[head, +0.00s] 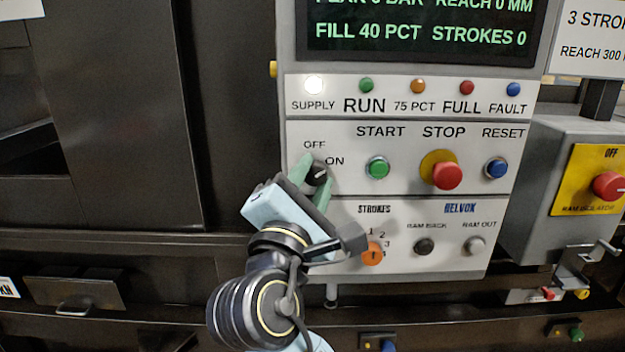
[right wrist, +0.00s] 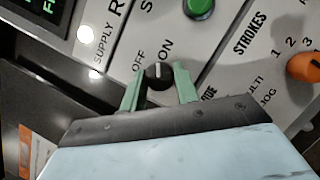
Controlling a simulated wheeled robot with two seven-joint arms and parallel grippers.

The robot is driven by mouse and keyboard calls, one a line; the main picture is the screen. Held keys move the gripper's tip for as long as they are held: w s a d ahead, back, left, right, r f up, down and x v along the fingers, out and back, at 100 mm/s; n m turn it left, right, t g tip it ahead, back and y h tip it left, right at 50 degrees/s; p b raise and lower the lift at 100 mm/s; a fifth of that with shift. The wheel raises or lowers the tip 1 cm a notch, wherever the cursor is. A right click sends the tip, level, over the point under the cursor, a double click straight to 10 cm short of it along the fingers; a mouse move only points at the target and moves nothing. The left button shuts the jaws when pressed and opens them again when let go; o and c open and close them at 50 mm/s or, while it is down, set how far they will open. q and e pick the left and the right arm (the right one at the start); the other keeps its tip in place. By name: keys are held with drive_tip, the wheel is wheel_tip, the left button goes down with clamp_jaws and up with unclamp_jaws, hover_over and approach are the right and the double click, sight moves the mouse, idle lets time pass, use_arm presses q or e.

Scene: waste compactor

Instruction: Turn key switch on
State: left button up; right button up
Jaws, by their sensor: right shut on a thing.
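The key switch (head: 318,172) is a small black knob on the grey control panel, below OFF and left of ON. It also shows in the right wrist view (right wrist: 158,73). Its white pointer line appears to point towards the ON side. My right gripper (head: 313,177) is shut on the knob, with one green finger on each side of it, as the right wrist view (right wrist: 158,80) shows. The fingers partly cover the knob in the head view. My left gripper is not in view.
The white SUPPLY lamp (head: 314,84) is lit. A green START button (head: 377,167), red STOP button (head: 447,175) and blue RESET button (head: 496,167) lie to the right. The orange STROKES selector (head: 372,253) is close to my right wrist. A grey isolator box (head: 535,190) stands further right.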

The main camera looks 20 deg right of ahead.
idle(0.5)
drive_tip(key=o, duration=1)
drive_tip(key=shift+c, duration=0.2)
drive_tip(key=b+v, duration=0.2)
drive_tip(key=v, duration=1.1)
drive_tip(key=shift+s+b, duration=0.2)
drive_tip(key=shift+b, duration=0.1)
drive_tip(key=shift+a+f, duration=0.1)
drive_tip(key=shift+a, duration=0.05)
